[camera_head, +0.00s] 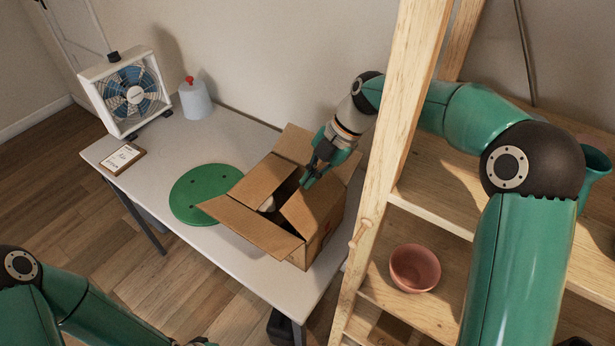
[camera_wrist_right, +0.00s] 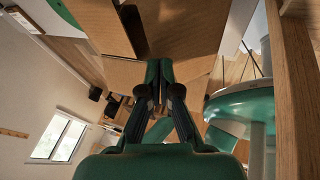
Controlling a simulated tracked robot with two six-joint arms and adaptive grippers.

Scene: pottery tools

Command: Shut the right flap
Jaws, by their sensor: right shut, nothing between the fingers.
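An open cardboard box (camera_head: 325,228) stands on the table near its right end, with a dark opening and a small pale thing (camera_head: 267,204) inside. The front flap (camera_head: 250,227) spreads outward, the left flap (camera_head: 262,178) slopes up, and the back flap (camera_head: 295,144) stands up. The right flap (camera_head: 312,207) leans in over part of the opening. My right gripper (camera_head: 307,183) is shut and empty, just above the right flap; I cannot tell if it touches. In the right wrist view, its fingers (camera_wrist_right: 160,82) point at cardboard (camera_wrist_right: 185,28).
On the white table (camera_head: 235,140) lie a round green mat (camera_head: 190,194) and a small framed card (camera_head: 122,158). A fan (camera_head: 127,90) and a white red-topped container (camera_head: 194,100) stand behind. A wooden shelf (camera_head: 378,190) with a pink bowl (camera_head: 414,268) stands close right of the box.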

